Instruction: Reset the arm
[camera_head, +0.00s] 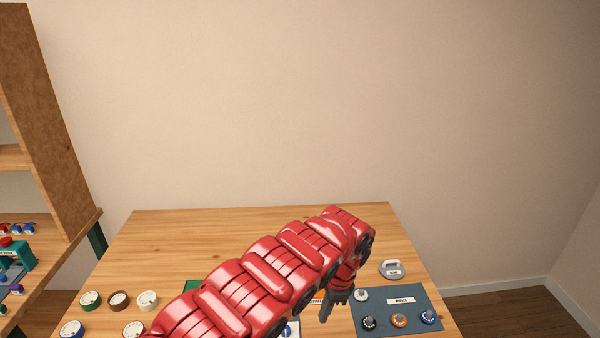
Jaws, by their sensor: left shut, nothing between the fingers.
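My left arm, red and segmented, reaches in from the bottom left across the table (250,222). It ends near the table's right half. My left gripper (325,314) hangs down at its end, dark grey and shut on nothing. It is just left of a blue-grey mat (431,295). A small white knob (361,295) is on the mat's left edge, close to the gripper. My right gripper is not in view.
The mat bears a black dial (369,323), an orange dial (399,320) and a blue dial (429,317). A grey-white handled object (392,269) stands behind it. Several round dials, one green (91,299), lie front left. A shelf (50,130) stands left. The table's back is clear.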

